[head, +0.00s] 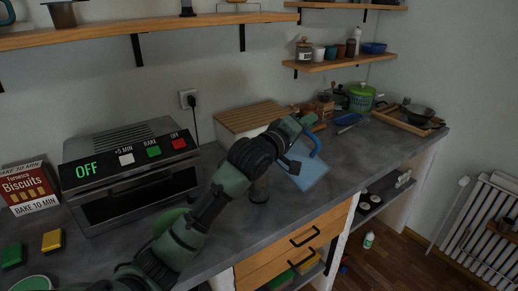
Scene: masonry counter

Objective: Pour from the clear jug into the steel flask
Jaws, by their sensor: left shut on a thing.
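My left gripper (293,160) reaches over the counter from the left, above its middle part. It is shut on what looks like the clear jug (311,176), a pale blue see-through shape with a curved blue handle. The jug looks tilted; its mouth and contents cannot be made out, and the gripper hides part of it. A small grey cylinder, likely the steel flask (259,191), stands on the counter left of the jug. My left arm covers its upper part. The jug and this cylinder appear apart. My right gripper is not in view.
A toaster oven (130,170) and biscuits box (31,188) stand at left. A green pot (361,97) and wooden tray (410,121) stand at right. The front counter around the grey cylinder is mostly clear.

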